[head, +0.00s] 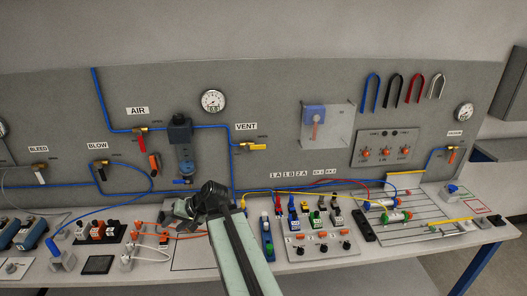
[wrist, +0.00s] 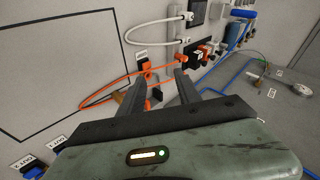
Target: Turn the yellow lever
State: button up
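A yellow lever (head: 256,147) sits on the brass valve beside the VENT label (head: 246,126), on the grey back panel in the head view. It lies roughly horizontal, pointing right. My gripper (head: 183,208) is low over the bench, below and to the left of this lever, well apart from it. In the wrist view my gripper (wrist: 160,80) has its two fingers apart with nothing between them. The yellow lever cannot be made out in the wrist view.
An orange cable (wrist: 95,98) loops beyond my fingers in the wrist view. The AIR valve has a red lever (head: 141,144); the BLOW valve has a black one (head: 102,173). A filter unit (head: 180,135) and blue hoses run left of VENT. A connector board (head: 320,244) stands right of my arm.

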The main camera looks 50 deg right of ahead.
jog(key=d+r+m+t+h, duration=0.1)
jog(key=d+r+m+t, duration=0.3)
jog(key=d, duration=0.7)
jog(key=m+t+h+b, duration=0.2)
jog(key=m+t+h, duration=0.4)
jog(key=m+h, duration=0.4)
send_near(263, 148)
jog(key=w+d+m, duration=0.1)
jog(key=w, duration=0.1)
jog(key=shift+y, duration=0.5)
jog(key=x, duration=0.8)
jog(key=shift+d+r, duration=0.1)
jog(key=shift+r, duration=0.15)
grip_shut()
